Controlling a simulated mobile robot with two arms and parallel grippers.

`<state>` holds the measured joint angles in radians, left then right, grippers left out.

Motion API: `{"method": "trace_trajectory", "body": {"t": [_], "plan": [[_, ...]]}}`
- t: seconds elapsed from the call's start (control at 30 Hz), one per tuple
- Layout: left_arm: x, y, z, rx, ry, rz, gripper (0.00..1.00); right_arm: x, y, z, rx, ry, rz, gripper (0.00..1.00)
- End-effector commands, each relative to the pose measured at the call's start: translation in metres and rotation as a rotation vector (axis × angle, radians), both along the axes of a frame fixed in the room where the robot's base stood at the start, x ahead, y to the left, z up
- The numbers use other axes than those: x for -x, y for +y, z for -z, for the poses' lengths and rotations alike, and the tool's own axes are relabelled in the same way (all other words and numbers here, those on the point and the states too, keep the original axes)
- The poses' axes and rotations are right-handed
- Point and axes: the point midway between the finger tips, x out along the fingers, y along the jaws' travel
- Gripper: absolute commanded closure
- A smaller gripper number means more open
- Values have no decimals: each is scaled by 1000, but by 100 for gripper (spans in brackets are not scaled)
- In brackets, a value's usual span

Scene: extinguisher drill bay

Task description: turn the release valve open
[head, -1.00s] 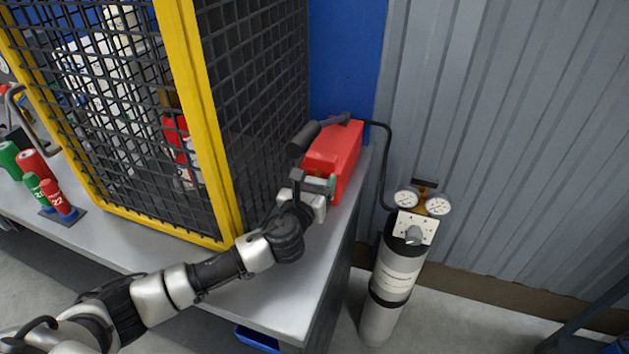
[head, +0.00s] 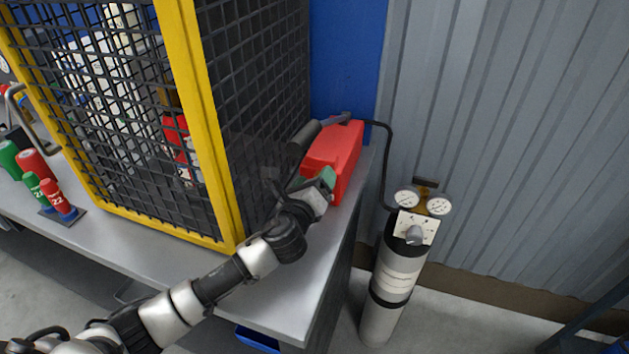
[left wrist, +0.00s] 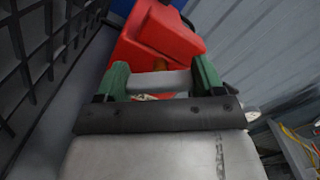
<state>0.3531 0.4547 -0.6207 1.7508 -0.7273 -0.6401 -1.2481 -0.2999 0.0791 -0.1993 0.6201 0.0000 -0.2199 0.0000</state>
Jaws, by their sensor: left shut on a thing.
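A red box (head: 334,158) stands on the bench beside the mesh cage. In the left wrist view the red box (left wrist: 160,38) is just beyond my fingers. My left gripper (head: 324,184) is at the near face of this box, tilted. In the left wrist view its green fingertips (left wrist: 165,80) are shut on a pale grey bar (left wrist: 160,82), which looks like the handle of the release valve. The valve's body is mostly hidden behind the gripper, so I cannot tell how far it is turned. My right gripper is not in view.
The black mesh cage with a yellow frame (head: 187,110) stands close on the left of my gripper. A grey gas cylinder (head: 396,268) with two gauges stands right of the bench, joined by a black hose (head: 386,165). The bench top (head: 290,308) is bare in front.

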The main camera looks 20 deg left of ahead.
Motion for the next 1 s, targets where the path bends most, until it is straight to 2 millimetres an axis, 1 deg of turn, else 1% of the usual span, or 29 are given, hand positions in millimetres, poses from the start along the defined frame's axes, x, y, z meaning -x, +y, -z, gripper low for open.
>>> {"method": "trace_trajectory", "body": {"t": [0.47, 0.5, 0.63, 0.9, 1.0], "plan": [[0, 0, 1, 15, 1, 1, 56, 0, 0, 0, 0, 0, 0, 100], [0, 0, 1, 15, 1, 1, 27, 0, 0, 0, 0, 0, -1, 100], [0, 0, 1, 14, 1, 1, 7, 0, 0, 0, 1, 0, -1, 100], [1, 0, 0, 14, 1, 1, 6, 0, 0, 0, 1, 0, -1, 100], [6, 0, 2, 14, 2, 1, 6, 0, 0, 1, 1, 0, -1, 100]]}}
